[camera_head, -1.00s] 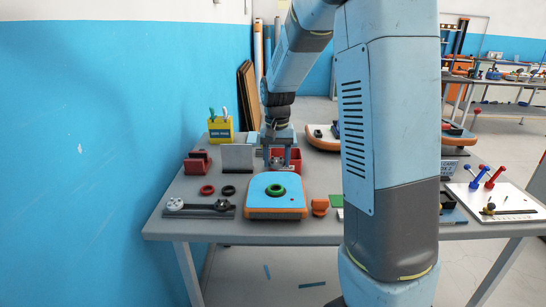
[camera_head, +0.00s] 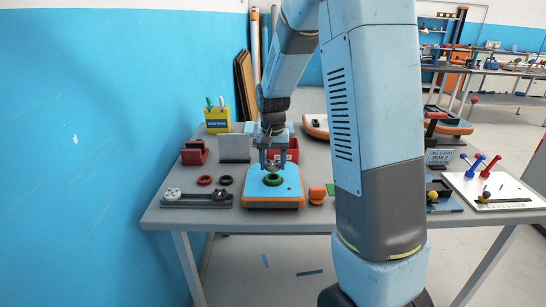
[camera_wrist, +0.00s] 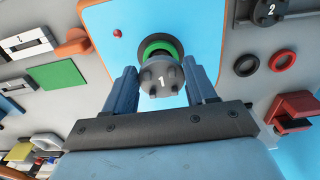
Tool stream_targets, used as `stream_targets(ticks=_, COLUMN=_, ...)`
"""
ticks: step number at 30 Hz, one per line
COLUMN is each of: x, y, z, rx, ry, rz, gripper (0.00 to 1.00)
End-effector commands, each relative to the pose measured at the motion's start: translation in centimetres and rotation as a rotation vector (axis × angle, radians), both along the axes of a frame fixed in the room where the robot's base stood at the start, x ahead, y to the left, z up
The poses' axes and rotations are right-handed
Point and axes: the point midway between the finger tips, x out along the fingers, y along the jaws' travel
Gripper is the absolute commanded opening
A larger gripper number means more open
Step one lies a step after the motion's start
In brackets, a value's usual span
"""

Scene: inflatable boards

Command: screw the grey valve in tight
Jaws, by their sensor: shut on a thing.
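The blue-topped, orange-edged inflatable board (camera_head: 289,191) lies on the table, with a green ring (camera_head: 273,180) on its top. My gripper (camera_head: 273,164) points down just above that ring. In the wrist view, my gripper (camera_wrist: 163,88) is shut on a round grey valve (camera_wrist: 160,78) marked "1", with lobes around its rim. The valve overlaps part of the green ring (camera_wrist: 152,45) and its dark inside. The valve's lower end is hidden, so I cannot tell whether it touches the ring.
Left of the board are a red ring (camera_head: 205,180), a black ring (camera_head: 225,180) and a dark fixture (camera_head: 198,200) with a grey knob. An orange piece (camera_head: 317,195) stands right of the board. A grey panel (camera_head: 235,148) and a red box (camera_head: 292,154) stand behind.

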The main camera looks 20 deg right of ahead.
Motion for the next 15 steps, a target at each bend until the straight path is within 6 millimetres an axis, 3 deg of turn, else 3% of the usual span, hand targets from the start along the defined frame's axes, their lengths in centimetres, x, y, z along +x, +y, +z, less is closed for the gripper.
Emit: stream_targets(ticks=15, x=-0.03, y=-0.19, z=-0.91, rx=0.000, ry=0.000, rz=-0.003, gripper=0.26)
